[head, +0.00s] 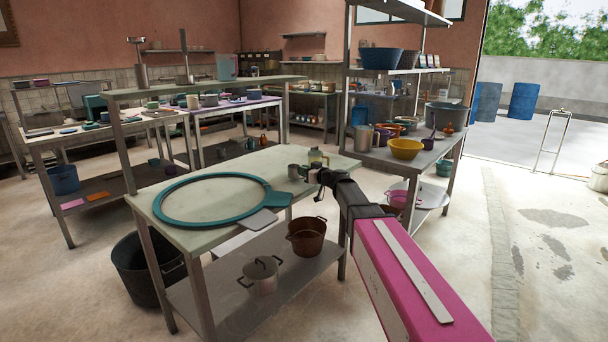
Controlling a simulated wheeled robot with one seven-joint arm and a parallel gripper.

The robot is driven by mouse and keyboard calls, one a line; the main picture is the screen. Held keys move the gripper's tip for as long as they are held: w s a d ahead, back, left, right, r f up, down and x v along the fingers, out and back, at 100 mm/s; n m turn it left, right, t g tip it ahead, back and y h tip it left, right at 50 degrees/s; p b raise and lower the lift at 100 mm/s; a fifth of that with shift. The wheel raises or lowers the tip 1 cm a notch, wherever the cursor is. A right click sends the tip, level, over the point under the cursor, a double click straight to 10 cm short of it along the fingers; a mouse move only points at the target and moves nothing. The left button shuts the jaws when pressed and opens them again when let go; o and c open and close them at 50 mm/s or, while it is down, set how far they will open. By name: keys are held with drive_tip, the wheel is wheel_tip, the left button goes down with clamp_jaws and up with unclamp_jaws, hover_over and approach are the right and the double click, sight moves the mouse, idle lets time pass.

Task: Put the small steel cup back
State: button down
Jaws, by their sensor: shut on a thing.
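The small steel cup (294,171) is a plain grey cylinder in the head view, at the right end of the pale-topped table. My gripper (308,175) reaches in from the right and is shut on the cup. The cup looks upright. It is over or on the table top (160,207), and I cannot tell whether its base touches. My dark finger parts hide some of its right side.
A large teal ring (168,212) with a handle lies on the table, close to the cup. A steel table at right holds a yellow bowl (405,149). A brown pot (306,238) sits on the lower shelf.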

drive_tip(key=shift+f, duration=0.5)
drive_tip(key=c, duration=1.2)
unclamp_jaws()
drive_tip(key=shift+f, duration=0.1)
